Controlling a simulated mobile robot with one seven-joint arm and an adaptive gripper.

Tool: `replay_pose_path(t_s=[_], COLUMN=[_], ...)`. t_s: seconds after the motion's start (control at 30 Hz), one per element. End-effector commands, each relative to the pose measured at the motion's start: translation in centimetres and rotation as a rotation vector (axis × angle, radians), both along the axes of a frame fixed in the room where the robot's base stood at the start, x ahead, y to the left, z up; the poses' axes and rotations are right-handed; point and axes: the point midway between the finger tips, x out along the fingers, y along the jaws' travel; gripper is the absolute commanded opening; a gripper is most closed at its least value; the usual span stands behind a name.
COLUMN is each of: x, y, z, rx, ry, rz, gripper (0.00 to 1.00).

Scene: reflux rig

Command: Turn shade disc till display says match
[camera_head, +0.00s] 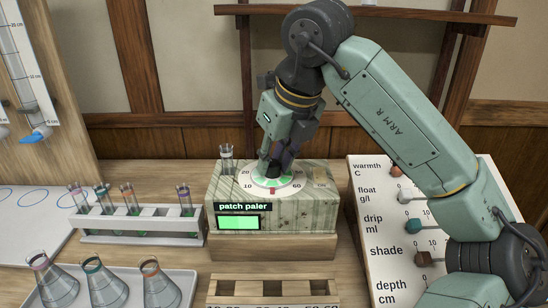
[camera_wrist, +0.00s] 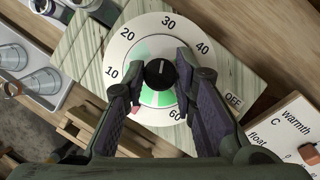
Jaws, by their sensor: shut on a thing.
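The shade disc (camera_head: 288,183) is a white dial with numbers and a ring of green shades, on top of a marbled box (camera_head: 310,208). In the wrist view the disc (camera_wrist: 205,62) shows 10 to 60, and OFF is on the box beside it. A black knob (camera_wrist: 160,73) stands at its centre. My gripper (camera_head: 273,168) points down over the disc, and its fingers (camera_wrist: 157,80) are shut on the knob from both sides. The display (camera_head: 242,207) on the box front says "patch paler" above a bright green patch (camera_head: 238,223).
A small glass vial (camera_head: 226,158) stands at the box's back left corner. A test-tube rack (camera_head: 140,238) and a tray of flasks (camera_head: 105,300) are at left. A slider board (camera_head: 376,222) is at right, and a wooden rack (camera_head: 270,301) is in front.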

Motion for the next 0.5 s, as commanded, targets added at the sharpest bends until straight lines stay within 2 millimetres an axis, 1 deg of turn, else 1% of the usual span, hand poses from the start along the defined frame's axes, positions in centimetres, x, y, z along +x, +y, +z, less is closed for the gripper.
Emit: replay_pose_path(t_s=[0.27, 0.5], x=[-0.01, -0.05], y=[-0.02, 0.03], z=[-0.1, -0.2], rx=[-0.002, -0.006], ry=[-0.002, -0.004], rz=[-0.046, -0.191], gripper=[0.0, 0.0])
